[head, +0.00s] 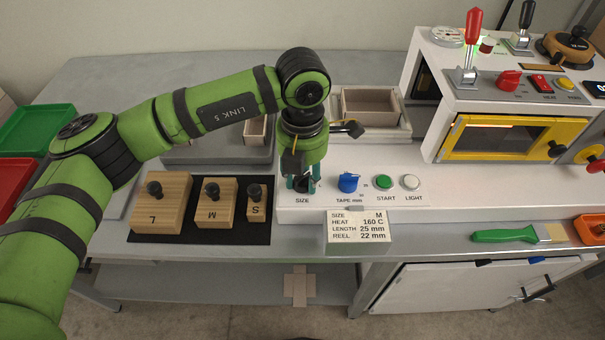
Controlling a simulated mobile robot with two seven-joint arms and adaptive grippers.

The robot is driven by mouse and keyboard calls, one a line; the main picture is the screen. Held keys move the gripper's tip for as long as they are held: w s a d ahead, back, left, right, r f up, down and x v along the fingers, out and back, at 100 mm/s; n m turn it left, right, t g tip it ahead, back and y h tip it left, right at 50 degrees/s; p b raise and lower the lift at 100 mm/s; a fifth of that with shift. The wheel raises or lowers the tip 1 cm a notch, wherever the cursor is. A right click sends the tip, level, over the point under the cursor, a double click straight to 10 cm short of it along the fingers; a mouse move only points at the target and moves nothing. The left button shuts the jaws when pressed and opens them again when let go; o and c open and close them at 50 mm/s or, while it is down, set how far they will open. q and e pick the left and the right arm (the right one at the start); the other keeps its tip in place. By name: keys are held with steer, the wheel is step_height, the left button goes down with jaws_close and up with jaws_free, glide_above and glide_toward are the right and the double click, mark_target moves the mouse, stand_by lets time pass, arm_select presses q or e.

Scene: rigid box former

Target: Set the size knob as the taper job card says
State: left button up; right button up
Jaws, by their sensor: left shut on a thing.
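The job card (358,227) hangs at the front edge of the white machine and reads SIZE M, HEAT 160 C, LENGTH 25 mm, REEL 22 mm. My left gripper (301,184) points down over the size knob, above the SIZE label (302,201). It is shut on the dark size knob (303,187), which the fingers mostly hide, so its setting cannot be read. My right gripper is not in view.
To the right of the size knob are a blue TAPE knob (348,182), a green START button (384,182) and a white LIGHT button (411,182). Wooden blocks L (174,203), M (222,207) and S (259,213) stand on a black mat at left.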

mark_target(303, 177)
arm_select(q)
steer(key=shift+f, duration=0.1)
steer(key=o, duration=1.2)
steer(key=shift+c, duration=0.2)
step_height(303, 177, up, 12)
steer(key=shift+s, duration=0.1)
